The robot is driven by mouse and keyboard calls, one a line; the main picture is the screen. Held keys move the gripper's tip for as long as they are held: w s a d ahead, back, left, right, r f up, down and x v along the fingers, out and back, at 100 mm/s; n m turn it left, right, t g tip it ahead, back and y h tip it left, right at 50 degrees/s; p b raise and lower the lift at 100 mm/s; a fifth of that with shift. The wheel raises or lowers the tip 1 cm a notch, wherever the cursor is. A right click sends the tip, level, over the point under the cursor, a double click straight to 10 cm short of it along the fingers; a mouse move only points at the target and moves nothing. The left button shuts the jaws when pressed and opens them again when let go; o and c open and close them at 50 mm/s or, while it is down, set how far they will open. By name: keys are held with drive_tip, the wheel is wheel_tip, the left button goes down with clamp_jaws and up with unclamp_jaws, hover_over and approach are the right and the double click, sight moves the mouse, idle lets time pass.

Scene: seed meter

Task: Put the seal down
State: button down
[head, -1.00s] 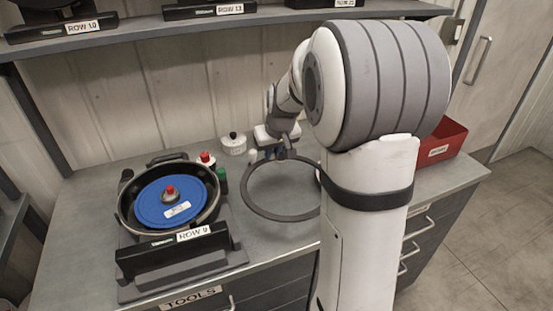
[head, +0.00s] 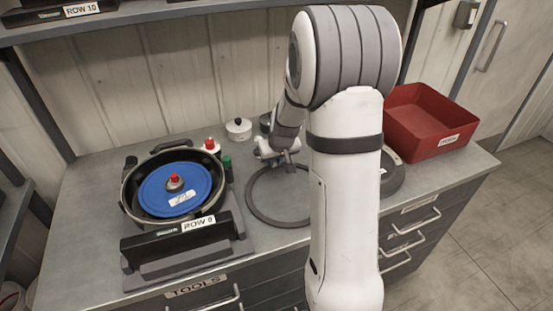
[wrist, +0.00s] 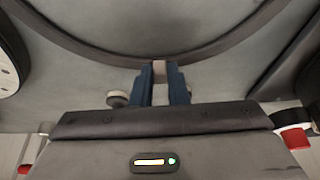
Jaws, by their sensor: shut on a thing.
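The seal, a large thin dark grey ring (head: 251,197), is over the bare counter to the right of the meter, flat and very low; I cannot tell whether it touches the counter. My gripper (head: 289,160) is at the ring's far edge and shut on it. In the wrist view the blue-grey fingers (wrist: 160,70) close on the dark band of the ring (wrist: 95,47), which arcs across the top. My arm hides the ring's right side in the head view.
The black meter housing (head: 129,205) with its blue disc (head: 155,196) stands at left. A white pot (head: 238,130), a red-topped bottle (head: 211,146) and a green-capped one (head: 227,163) stand behind.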

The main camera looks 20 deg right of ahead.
drive_tip(key=shift+s+r, duration=0.1)
drive_tip(key=c, duration=1.4)
unclamp_jaws()
drive_tip(key=b+v, duration=0.1)
drive_tip(key=v, duration=1.1)
drive_tip(key=s+a, duration=0.4)
drive_tip(key=s, duration=0.7)
drive_tip(key=s+a+r+g, duration=0.1)
drive_tip(key=s+a, duration=0.4)
drive_tip(key=s, duration=0.6)
drive_tip(key=shift+a+g, duration=0.2)
drive_tip(key=shift+g, duration=0.1)
drive_tip(key=shift+r, duration=0.15)
